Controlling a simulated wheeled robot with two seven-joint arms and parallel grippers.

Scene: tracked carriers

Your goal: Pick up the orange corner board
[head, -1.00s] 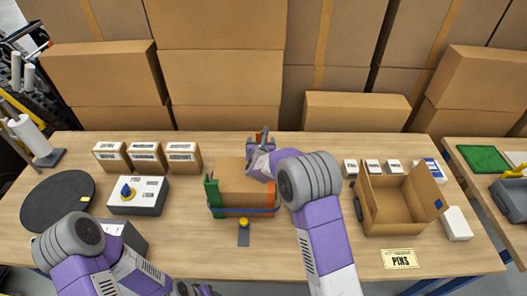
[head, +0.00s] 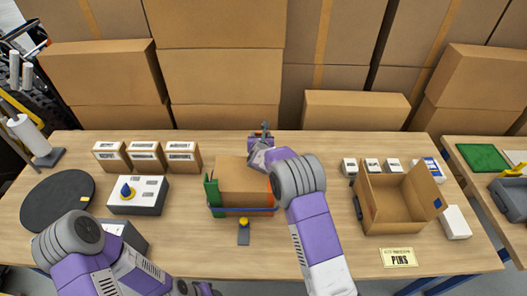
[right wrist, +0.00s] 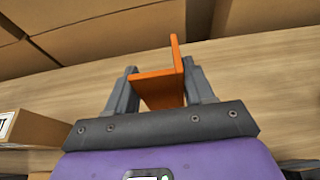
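The orange corner board (right wrist: 161,88) is an L-shaped strip in the right wrist view. It lies between the two fingers of my right gripper (right wrist: 160,88), with one finger against each side. In the head view my right gripper (head: 264,138) is behind the carton, over the back of the table, and I cannot make out the board in it there. My left arm is at the lower left of the head view; its gripper is mostly cut off at the bottom edge, so its fingers cannot be read.
A cardboard carton (head: 241,180) with a green corner piece (head: 212,191), an orange strip and a blue strap stands mid-table. An open box (head: 400,224) is at the right. Small cartons (head: 146,157), a button box (head: 138,195) and a dark round mat (head: 57,199) are at the left.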

